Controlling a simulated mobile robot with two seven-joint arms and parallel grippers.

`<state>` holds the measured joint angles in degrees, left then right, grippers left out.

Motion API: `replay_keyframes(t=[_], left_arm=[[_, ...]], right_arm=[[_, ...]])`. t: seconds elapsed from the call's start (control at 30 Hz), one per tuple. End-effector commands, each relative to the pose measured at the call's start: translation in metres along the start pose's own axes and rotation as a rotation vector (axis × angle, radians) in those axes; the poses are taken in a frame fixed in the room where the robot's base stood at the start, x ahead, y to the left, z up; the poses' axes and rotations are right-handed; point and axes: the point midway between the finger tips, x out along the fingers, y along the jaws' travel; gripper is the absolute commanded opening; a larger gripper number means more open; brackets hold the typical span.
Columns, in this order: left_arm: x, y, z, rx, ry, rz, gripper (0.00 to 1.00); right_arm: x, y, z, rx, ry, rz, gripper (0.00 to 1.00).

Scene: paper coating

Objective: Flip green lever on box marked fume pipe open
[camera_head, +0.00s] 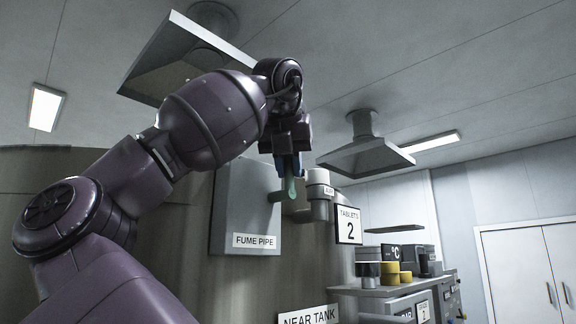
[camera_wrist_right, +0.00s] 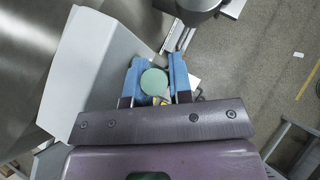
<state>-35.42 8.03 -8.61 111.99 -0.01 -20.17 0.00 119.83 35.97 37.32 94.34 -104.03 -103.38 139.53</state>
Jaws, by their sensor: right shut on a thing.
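The grey box marked FUME PIPE (camera_head: 235,208) is on the large tank wall, with its label low on the front. The green lever (camera_head: 291,189) is at the box's right side, near a short grey stub. My right gripper (camera_head: 288,166) is above the lever, with its blue fingers pointing down and shut on it. In the right wrist view, the lever's round green end (camera_wrist_right: 154,82) sits between the two blue fingers of my right gripper (camera_wrist_right: 157,80), beside the pale box (camera_wrist_right: 92,68). My left gripper is not in view.
A grey pipe with a white cap (camera_head: 319,180) stands close to the right of the lever. A TABLETS 2 sign (camera_head: 348,225) and a counter with yellow containers (camera_head: 390,272) are further right. Exhaust hoods (camera_head: 366,158) hang from the ceiling.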

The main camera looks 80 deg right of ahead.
Motion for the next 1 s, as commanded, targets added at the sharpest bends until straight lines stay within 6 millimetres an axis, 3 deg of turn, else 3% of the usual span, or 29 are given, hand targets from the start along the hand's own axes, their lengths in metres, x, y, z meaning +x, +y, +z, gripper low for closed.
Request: replay_keyframes(t=[0.17, 0.2, 0.33, 0.67, 0.83, 1.0], left_arm=[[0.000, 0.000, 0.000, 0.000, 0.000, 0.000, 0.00], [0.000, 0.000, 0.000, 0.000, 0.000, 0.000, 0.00], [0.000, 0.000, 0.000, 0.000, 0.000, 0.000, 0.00], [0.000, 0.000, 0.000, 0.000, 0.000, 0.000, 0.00], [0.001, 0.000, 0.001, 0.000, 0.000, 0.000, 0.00], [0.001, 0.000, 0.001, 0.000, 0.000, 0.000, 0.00]], right_arm=[[0.000, 0.000, 0.001, 0.004, -0.001, 0.002, 0.00], [0.000, 0.000, 0.001, 0.004, -0.002, 0.003, 0.26], [0.000, 0.000, 0.001, 0.003, -0.001, 0.002, 0.45], [-0.003, 0.000, 0.000, 0.002, -0.002, 0.001, 0.45], [-0.021, 0.000, 0.000, 0.001, -0.003, 0.003, 0.45], [-0.053, 0.000, 0.001, 0.001, -0.004, 0.002, 0.45]])
